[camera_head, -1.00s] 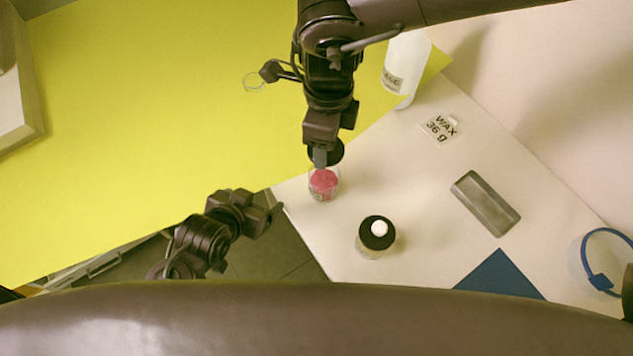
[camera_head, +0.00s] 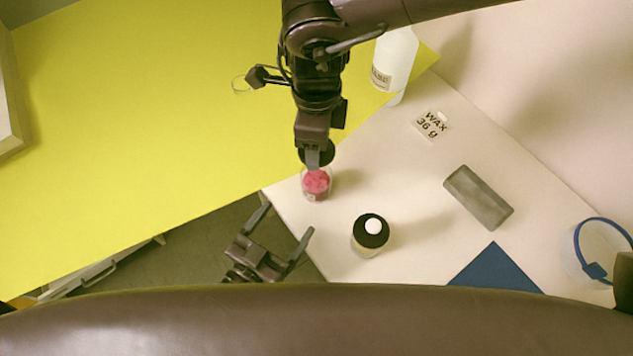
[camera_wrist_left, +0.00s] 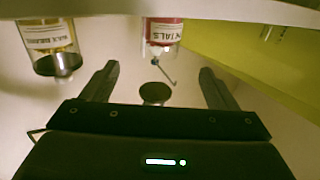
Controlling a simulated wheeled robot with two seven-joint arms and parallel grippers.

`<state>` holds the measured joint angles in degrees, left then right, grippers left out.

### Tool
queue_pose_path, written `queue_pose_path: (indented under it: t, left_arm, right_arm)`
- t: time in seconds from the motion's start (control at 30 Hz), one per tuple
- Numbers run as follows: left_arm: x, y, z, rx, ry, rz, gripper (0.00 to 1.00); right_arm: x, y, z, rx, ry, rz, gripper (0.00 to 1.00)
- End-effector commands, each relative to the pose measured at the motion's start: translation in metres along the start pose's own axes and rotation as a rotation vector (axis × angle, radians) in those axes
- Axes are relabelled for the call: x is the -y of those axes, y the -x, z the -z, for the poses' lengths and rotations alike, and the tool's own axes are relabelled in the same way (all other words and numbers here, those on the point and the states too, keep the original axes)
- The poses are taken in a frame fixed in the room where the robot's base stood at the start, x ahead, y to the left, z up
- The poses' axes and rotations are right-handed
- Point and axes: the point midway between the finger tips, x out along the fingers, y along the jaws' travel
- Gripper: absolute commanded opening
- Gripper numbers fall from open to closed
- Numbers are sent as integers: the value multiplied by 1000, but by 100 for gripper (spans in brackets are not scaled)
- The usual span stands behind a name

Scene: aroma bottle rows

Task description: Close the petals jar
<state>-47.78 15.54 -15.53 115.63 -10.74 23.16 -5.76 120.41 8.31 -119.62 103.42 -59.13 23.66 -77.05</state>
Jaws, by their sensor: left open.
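The petals jar (camera_head: 316,185) is clear glass with pink-red petals inside, near the table's left corner. In the left wrist view the petals jar (camera_wrist_left: 162,33) appears upside down with a partly readable label. A black round lid (camera_head: 325,149) shows just above the jar's mouth. A dark disc (camera_wrist_left: 155,93) that looks like this lid also shows between the fingers in the left wrist view, apart from the jar. My right gripper (camera_head: 313,159) comes from above and appears shut on the lid, its tips overlapping it. My left gripper (camera_head: 286,224) is open and empty, below left of the jar.
A black-lidded jar with a white knob (camera_head: 370,240) stands right of the petals jar.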

Motion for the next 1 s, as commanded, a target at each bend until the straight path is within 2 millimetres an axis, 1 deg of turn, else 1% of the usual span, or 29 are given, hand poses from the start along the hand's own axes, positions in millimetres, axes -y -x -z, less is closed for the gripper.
queue_pose_path:
  t: [0.33,0.47,0.57,0.8,1.0]
  left_arm:
    - [0,0,0,-5,0,0,81]
    - [0,-8,1,-7,0,1,81]
    - [1,-21,1,-8,-1,2,81]
    - [1,-68,2,-9,0,2,81]
    - [0,-100,2,-7,-1,1,81]
  right_arm:
    - [0,0,0,0,0,0,37]
    - [0,0,0,0,0,0,37]
    - [0,0,0,0,0,0,37]
    - [0,0,0,0,0,0,37]
    - [0,0,0,0,0,0,37]
